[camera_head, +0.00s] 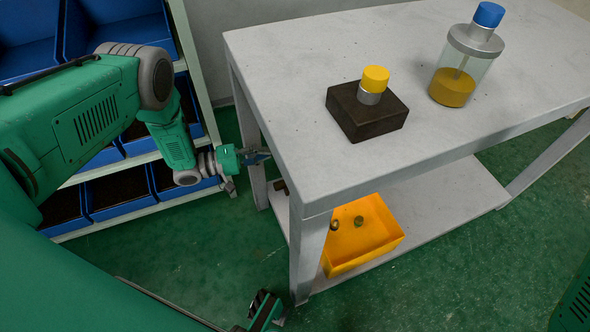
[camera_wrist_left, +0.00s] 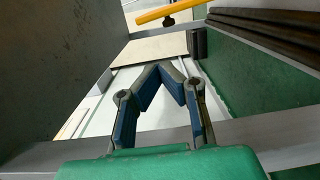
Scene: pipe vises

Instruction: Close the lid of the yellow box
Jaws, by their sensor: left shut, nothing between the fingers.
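The yellow box (camera_head: 364,254) sits on the lower shelf of the grey table, partly behind a front table leg. Its top looks open toward the head camera, with small brass-coloured round parts (camera_head: 358,221) showing in it. I cannot make out a separate lid. In the left wrist view a yellow bar or edge (camera_wrist_left: 172,12) with a dark knob shows at the top; I cannot tell which part it is. My left gripper (camera_head: 266,156) is beside the table's left end, below the tabletop and apart from the box. Its fingertips (camera_wrist_left: 172,72) are together and empty.
The grey table (camera_head: 290,110) carries a dark block (camera_head: 368,118) with a yellow-capped part and a clear jar (camera_head: 464,62) with a blue cap. A table leg (camera_head: 305,258) stands before the box. A rack of blue bins (camera_head: 105,190) is at left.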

